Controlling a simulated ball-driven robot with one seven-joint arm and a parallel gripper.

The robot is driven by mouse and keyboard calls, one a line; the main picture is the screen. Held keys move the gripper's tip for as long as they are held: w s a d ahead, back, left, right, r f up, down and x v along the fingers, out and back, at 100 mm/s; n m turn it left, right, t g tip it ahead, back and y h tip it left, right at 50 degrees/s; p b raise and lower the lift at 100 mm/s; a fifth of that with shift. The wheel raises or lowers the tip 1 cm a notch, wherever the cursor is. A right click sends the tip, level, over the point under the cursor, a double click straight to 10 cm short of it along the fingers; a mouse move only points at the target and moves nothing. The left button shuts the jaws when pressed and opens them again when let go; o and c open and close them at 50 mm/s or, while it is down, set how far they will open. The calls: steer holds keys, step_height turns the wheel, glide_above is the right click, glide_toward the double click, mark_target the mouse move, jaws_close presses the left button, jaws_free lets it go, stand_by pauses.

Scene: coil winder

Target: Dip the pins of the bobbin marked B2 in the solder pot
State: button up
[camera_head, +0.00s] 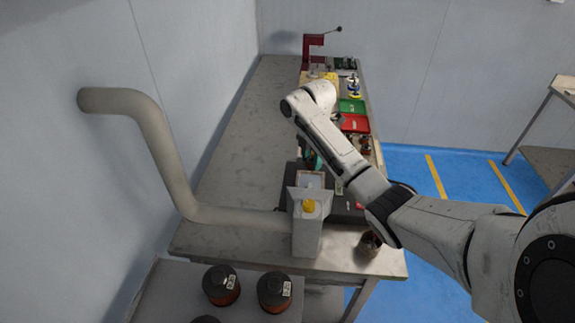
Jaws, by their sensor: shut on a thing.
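My arm reaches in from the lower right and bends over the bench. My gripper does not show; the arm's own links cover the area behind them. A small teal-green thing (311,159) shows beside the arm link, too small and covered to identify. A pale square-topped thing with a light brown rim (310,180) stands just behind the grey hood (306,236); it may be the solder pot, but I cannot tell. I cannot make out a bobbin marked B2 or its pins.
A thick duct (160,150) runs from the left wall to the hood. The bench (232,135) is clear along its left side. Green (351,106) and red (355,123) trays and a red press (309,50) stand farther back. Dark copper-coloured spools (221,285) stand in front.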

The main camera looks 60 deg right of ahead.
mark_target(310, 183)
steer(key=shift+s+a, duration=0.25)
steer(key=shift+a, duration=0.25)
steer(key=shift+f+b, duration=0.25)
steer(key=shift+b, duration=0.1)
step_height(310, 183, down, 4)
steer(key=b, duration=0.3)
steer(key=shift+r+b, duration=0.1)
steer(key=shift+b, duration=0.25)
steer(key=shift+f+b, duration=0.3)
steer(key=shift+f, duration=0.45)
steer(key=shift+r, duration=0.1)
stand_by(1.3)
steer(key=shift+r+p, duration=2.6)
steer(key=shift+r, duration=0.05)
